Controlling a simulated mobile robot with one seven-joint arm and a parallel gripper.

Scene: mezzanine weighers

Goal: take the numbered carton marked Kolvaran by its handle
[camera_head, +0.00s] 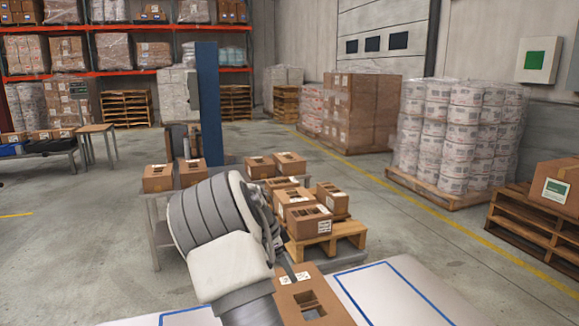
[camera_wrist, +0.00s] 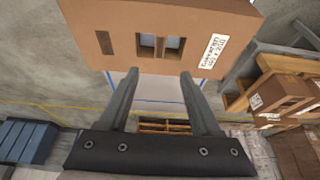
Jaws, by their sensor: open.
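A brown carton (camera_wrist: 165,18) fills the top of the wrist view. It has a dark slot, two square cut-outs with a strip of cardboard between them, and a white label (camera_wrist: 213,52) with upside-down print that I cannot read for certain. My gripper (camera_wrist: 160,74) is open and empty, its two fingertips at the carton's near edge, on either side of the cut-outs. I cannot tell whether they touch it. In the head view a carton (camera_head: 327,288) with cut-outs stands on the pale blue-lined surface in front; it looks like the same one.
Several similar labelled cartons (camera_head: 308,220) stand on a wooden pallet (camera_head: 345,232) behind; others (camera_head: 158,178) stand on a grey table to its left. A blue post (camera_head: 209,100) rises behind them. The pale surface (camera_head: 400,290) right of the front carton is clear.

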